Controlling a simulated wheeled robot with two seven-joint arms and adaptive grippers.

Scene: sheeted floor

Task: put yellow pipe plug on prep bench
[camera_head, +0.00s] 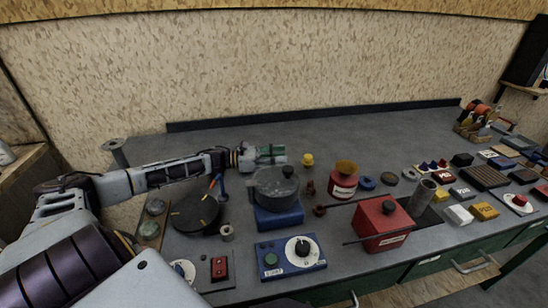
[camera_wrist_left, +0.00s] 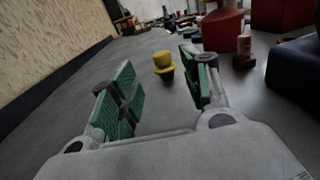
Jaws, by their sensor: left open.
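The yellow pipe plug (camera_head: 308,159) stands on the grey prep bench (camera_head: 225,137), towards the back wall. My left gripper (camera_head: 283,154) is open and low over the bench, with its green-padded fingers pointing right at the plug. In the left wrist view the plug (camera_wrist_left: 164,66) is just beyond and between the two open fingers (camera_wrist_left: 160,92), apart from both. Its wide yellow top sits on a narrower, darker lower part. My right gripper is not in view.
A grey pot (camera_head: 275,188) on a blue base stands in front of my left gripper. Small dark-red parts (camera_head: 310,188) and a red container (camera_head: 343,186) are right of it. A red box (camera_head: 383,222) stands nearer the front. The back strip of the bench is clear.

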